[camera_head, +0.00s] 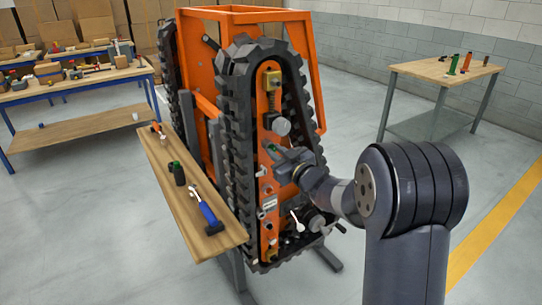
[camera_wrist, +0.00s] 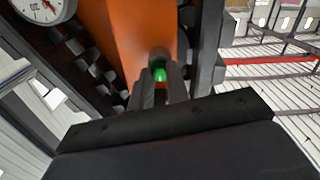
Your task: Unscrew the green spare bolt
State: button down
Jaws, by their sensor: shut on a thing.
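The green spare bolt (camera_wrist: 159,72) shows in the wrist view between my fingertips, against the orange side plate (camera_wrist: 135,35) of the tracked carrier. My gripper (camera_wrist: 162,85) is shut on the bolt, with one finger on each side of it. In the head view my gripper (camera_head: 272,150) reaches the carrier's orange plate (camera_head: 265,187) from the right, at about mid-height inside the black track loop (camera_head: 236,130). A small bit of green shows at the fingertips there. The bolt's shaft is hidden.
A round gauge (camera_wrist: 45,8) is near the wrist. A cluttered bench (camera_head: 75,75) stands left, a table (camera_head: 445,72) right. The right floor is clear.

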jog(key=n+b, duration=0.3)
jog(key=shift+n, duration=0.3)
jog(key=shift+s+d+n+b, duration=0.1)
jog(key=shift+s+n+b, duration=0.05)
jog(key=shift+n+b, duration=1)
jog(key=shift+v, duration=1.85)
jog(key=shift+s, duration=0.1)
